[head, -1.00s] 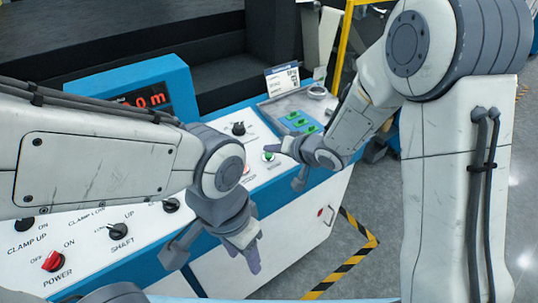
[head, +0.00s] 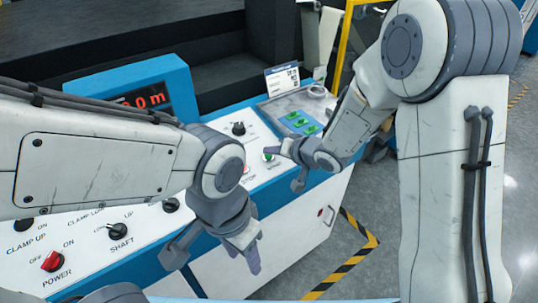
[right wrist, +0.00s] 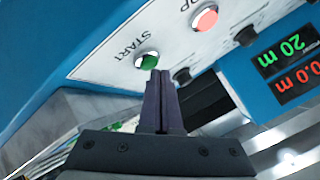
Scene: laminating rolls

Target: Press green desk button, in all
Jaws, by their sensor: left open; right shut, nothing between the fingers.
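The green START button (head: 267,156) sits on the white top of the control desk, partly hidden by my right gripper in the head view. My left gripper (head: 213,259) is open and empty, hanging in front of the desk's front edge, apart from the button.
A red button (right wrist: 204,19) is beside the green one. Knobs, such as the red POWER knob (head: 53,261) and the black SHAFT knob (head: 118,231), stand on the desk. A blue display box (head: 130,88) rises behind.

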